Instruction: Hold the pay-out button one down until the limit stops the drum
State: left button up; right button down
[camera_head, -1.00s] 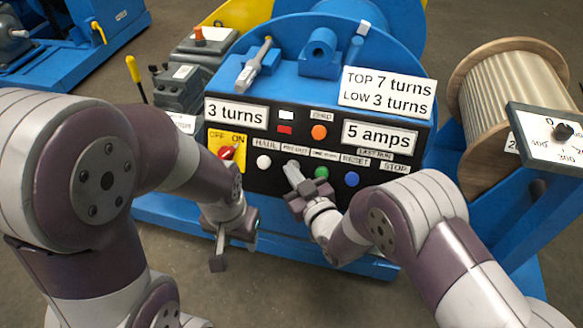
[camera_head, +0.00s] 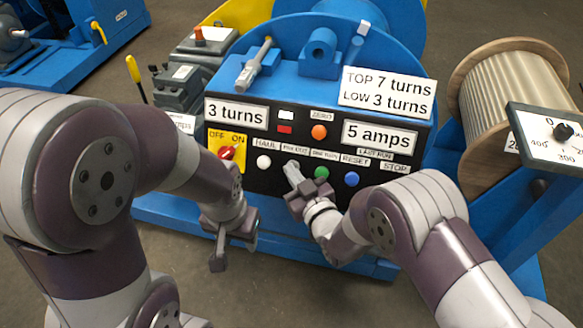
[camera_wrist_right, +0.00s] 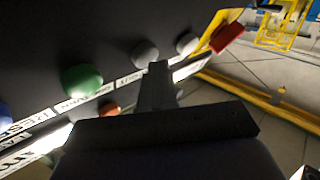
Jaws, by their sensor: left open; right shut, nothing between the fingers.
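The blue winch's black control panel (camera_head: 262,183) faces me. Its pay-out button (camera_wrist_right: 145,53) is a pale round button in the right wrist view, between the white haul button (camera_head: 263,161) and the green button (camera_head: 321,172). My right gripper (camera_head: 291,169) is shut and empty, its tips at the pay-out button and covering most of it in the head view. In the wrist view the fingertips (camera_wrist_right: 158,68) overlap the button's edge; I cannot tell how far it is pressed. The turns display (camera_head: 237,114) reads 3 turns. My left gripper (camera_head: 235,253) is open and empty below the panel.
The limit plate (camera_head: 388,92) reads top 7, low 3 turns. The amps display (camera_head: 380,134) reads 5 amps. The yellow OFF/ON switch (camera_head: 227,151) is left of the haul button; the blue reset button (camera_head: 352,179) is right of the green one. A wound reel (camera_head: 508,95) stands at right.

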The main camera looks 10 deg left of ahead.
dwell(0.7)
jog(key=shift+s+r+p, duration=0.4)
jog(key=shift+s+p, duration=0.15)
jog(key=shift+s, duration=0.25)
jog(key=s+p, duration=0.1)
jog(key=s+r+p, duration=0.1)
jog(key=s, duration=0.1)
jog(key=s+r+p, duration=0.1)
jog(key=shift+s+a+r, duration=0.1)
jog(key=shift+s, duration=0.15)
